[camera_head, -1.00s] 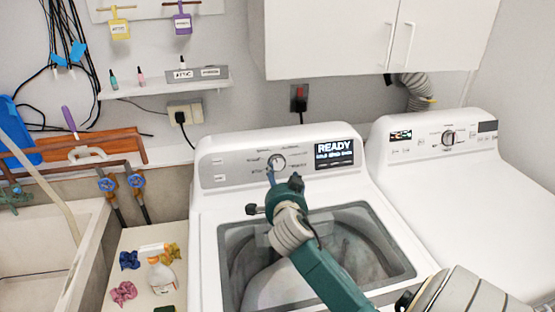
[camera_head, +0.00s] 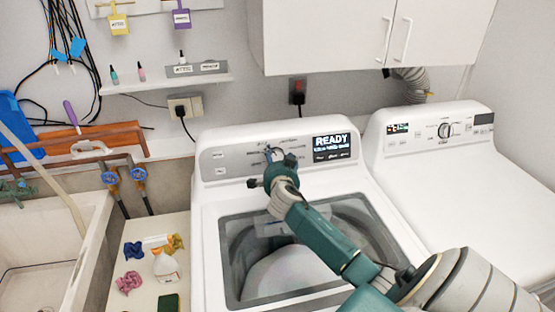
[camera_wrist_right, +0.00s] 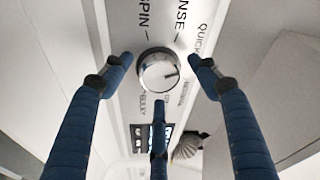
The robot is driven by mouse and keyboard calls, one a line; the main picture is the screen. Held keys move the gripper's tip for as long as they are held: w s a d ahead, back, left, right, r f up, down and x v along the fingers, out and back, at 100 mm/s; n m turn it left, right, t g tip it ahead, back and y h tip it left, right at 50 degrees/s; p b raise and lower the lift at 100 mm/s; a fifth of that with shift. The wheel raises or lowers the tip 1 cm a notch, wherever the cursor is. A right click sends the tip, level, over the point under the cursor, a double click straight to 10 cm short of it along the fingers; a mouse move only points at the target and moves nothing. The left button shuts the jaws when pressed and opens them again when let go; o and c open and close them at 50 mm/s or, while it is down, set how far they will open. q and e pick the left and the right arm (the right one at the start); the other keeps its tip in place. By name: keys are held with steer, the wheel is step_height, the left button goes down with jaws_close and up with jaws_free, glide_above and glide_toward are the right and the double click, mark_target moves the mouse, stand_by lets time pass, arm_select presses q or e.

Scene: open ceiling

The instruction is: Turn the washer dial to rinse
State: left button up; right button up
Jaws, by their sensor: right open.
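The silver washer dial (camera_wrist_right: 158,72) is on the top-loading washer's panel (camera_head: 230,160). In the head view the right gripper largely hides it. My right gripper (camera_head: 272,165) is open at the panel. In the right wrist view, its blue fingers (camera_wrist_right: 160,68) are spread around the dial: one tip to the left, one to the right, one below. I cannot tell whether any tip touches it. Labels SPIN, a partly cut-off one ending in "NSE", QUICK and BULKY ring the dial. A short dark mark lies on the dial's lower right. The display (camera_head: 332,147) reads READY. My left gripper is out of view.
The washer's lid opening (camera_head: 240,285) is below my right arm. A second white machine (camera_head: 480,185) stands to the right, and a cabinet (camera_head: 340,35) hangs above. A spray bottle (camera_head: 166,266) and cloths are on the counter at left, beside a sink (camera_head: 45,235).

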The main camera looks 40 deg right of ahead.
steer(key=c, duration=1.1)
steer(key=shift+c, duration=0.2)
steer(key=shift+f+n+b, duration=0.15)
steer(key=shift+n+b, duration=0.35)
steer(key=shift+b, duration=0.1)
steer(key=shift+n+b, duration=0.55)
steer(key=shift+n, duration=0.15)
steer(key=n+t, duration=0.1)
steer(key=n, duration=0.1)
steer(key=shift+n+b, duration=0.3)
steer(key=shift+b, duration=0.05)
steer(key=n, duration=0.3)
steer(key=n+y, duration=0.1)
steer(key=shift+d+r+n+t, duration=0.15)
steer(key=shift+r+n+t, duration=0.15)
steer(key=shift+t, duration=0.1)
